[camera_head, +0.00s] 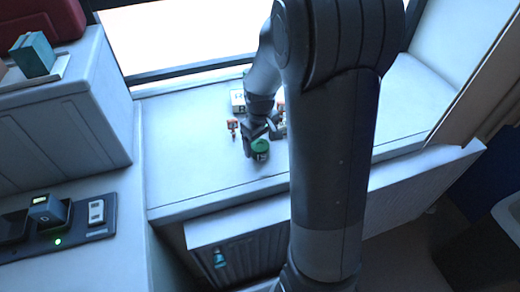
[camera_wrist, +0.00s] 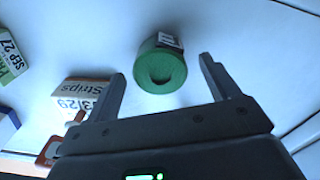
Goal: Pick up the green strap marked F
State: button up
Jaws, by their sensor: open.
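The green strap (camera_head: 260,147) is a rolled green cylinder with a dark-and-white label, lying on the pale blue bench top. In the wrist view the green strap (camera_wrist: 161,70) shows its round end with a dark hollow, just beyond my fingertips and between their lines. The label's letter is too small to read. My gripper (camera_wrist: 162,68) is open and empty, a finger on either side of the view. In the head view my gripper (camera_head: 259,140) is right beside the roll, partly hidden by my own arm.
A box marked "SEP 27" (camera_wrist: 12,56) is farther left.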

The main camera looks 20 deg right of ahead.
jog(key=shift+f, duration=1.2)
jog(key=c, duration=1.1)
jog(key=shift+r, duration=0.15)
